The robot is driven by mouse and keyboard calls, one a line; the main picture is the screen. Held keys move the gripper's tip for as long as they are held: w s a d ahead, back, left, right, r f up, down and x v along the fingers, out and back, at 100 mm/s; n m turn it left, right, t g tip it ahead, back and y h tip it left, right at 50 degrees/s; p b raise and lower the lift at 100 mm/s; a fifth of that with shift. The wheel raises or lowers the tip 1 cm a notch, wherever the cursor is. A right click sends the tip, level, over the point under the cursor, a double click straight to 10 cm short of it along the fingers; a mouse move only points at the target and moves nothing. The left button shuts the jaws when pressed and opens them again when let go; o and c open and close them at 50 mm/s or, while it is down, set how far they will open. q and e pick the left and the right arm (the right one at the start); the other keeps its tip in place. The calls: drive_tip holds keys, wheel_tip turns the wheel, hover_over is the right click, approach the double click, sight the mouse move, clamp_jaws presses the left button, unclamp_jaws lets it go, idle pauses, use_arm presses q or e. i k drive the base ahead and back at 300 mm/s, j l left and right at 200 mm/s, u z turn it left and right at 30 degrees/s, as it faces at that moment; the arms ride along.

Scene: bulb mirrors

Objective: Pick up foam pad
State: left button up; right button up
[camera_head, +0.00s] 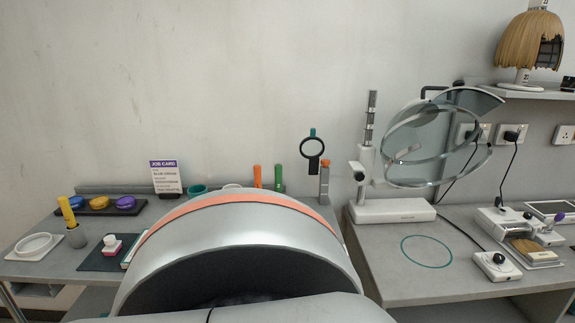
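No object can be surely told as the foam pad. The likeliest candidates are the rounded blue, yellow (102,202) and purple (126,202) pieces on a dark tray (87,212) at the back left of the left table. Neither of my grippers shows in the head view. The middle and front of the left table are hidden in the foreground.
A yellow-handled tool stands in a grey holder (77,237) near a white round dish (34,246). A job card (166,177) and orange and green sticks stand at the back. The right table (385,265) bears a mirror stand (392,211), a green ring and small devices.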

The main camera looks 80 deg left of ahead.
sight(113, 247)
drive_tip(key=u, duration=3.4)
drive_tip(key=i+j+z, duration=0.15)
drive_tip(key=j+z, duration=0.2)
drive_tip(key=j, duration=1.2)
drive_tip(key=j+z, duration=0.35)
drive_tip(key=j, duration=1.2)
drive_tip(key=k, duration=0.05)
